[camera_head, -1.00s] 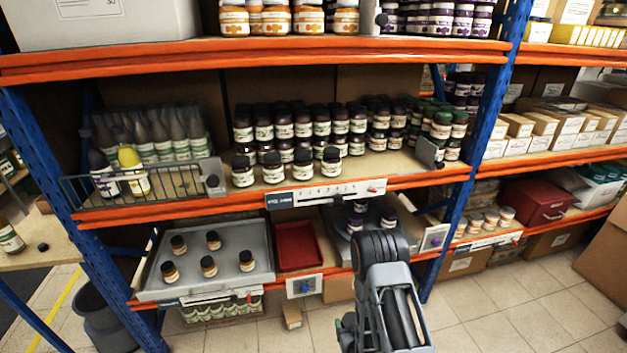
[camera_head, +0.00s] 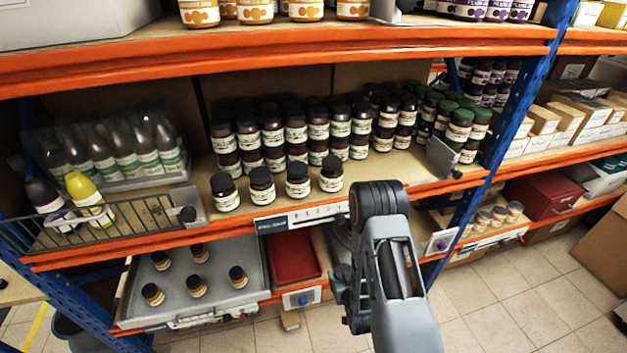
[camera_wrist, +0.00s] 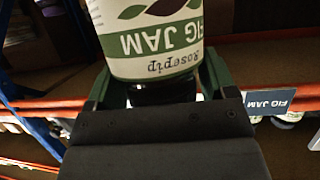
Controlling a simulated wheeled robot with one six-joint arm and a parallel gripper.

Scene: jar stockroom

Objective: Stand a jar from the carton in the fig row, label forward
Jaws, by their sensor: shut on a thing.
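My gripper (camera_wrist: 155,88) is shut on a jar (camera_wrist: 165,42) in the wrist view. In the head view my arm hides gripper and held jar. On the middle shelf stand many dark-lidded jars with cream labels (camera_head: 273,138), with several in a front line (camera_head: 262,188) behind the shelf's label strip (camera_head: 300,217). I cannot tell which row is fig, or pick out the carton.
A wire basket (camera_head: 130,212) with bottles is left of the jars; green-lidded jars (camera_head: 459,127) and a grey bracket (camera_head: 442,157) are right. Below are a grey tray (camera_head: 215,265) of small jars and a red bin (camera_head: 292,257). A blue upright (camera_head: 520,85) stands right of my arm.

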